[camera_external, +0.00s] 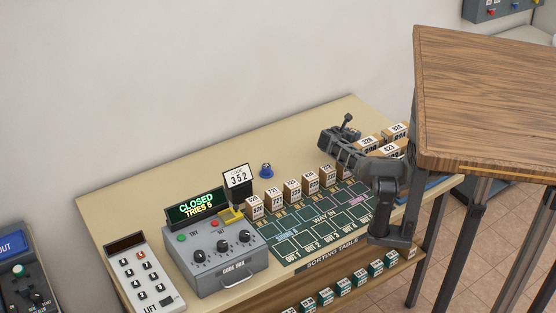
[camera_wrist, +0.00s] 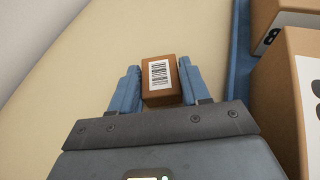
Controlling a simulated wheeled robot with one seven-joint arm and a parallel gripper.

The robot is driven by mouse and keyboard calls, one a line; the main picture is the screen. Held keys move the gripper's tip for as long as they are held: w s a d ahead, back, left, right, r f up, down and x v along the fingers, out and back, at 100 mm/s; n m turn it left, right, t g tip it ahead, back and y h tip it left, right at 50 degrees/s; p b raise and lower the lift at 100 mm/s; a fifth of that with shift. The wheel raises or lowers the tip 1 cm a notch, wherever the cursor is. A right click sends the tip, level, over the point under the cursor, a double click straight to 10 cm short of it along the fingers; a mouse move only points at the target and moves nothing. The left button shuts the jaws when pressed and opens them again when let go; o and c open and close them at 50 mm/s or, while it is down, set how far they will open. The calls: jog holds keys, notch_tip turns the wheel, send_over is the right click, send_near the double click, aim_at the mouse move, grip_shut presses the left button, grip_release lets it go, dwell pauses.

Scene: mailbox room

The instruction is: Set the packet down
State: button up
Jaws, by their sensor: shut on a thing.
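The packet is a small brown box (camera_wrist: 160,92) with a white barcode label on its face. My gripper (camera_wrist: 160,74) is shut on it, with one blue finger on each side. In the wrist view the cream tabletop (camera_wrist: 100,60) lies behind the packet; I cannot tell whether the packet touches it. In the external view my gripper end (camera_external: 340,142) is over the back right part of the sorting table (camera_external: 205,172). I cannot make out the packet there.
Several larger numbered boxes (camera_external: 397,132) stand right of my gripper, beside a blue edge (camera_wrist: 240,50). A row of numbered packets (camera_external: 291,190) lines the green sorting mat (camera_external: 288,247). A grey control box (camera_external: 222,262) is at left. A tall wooden table (camera_external: 490,100) blocks part of the view.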

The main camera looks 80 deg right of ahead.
jog(key=shift+f, duration=0.1)
jog(key=o, duration=1.1)
jog(key=shift+r, duration=0.25)
jog(key=p+v, duration=0.1)
jog(key=v, duration=1.1)
jog(key=shift+w, duration=0.1)
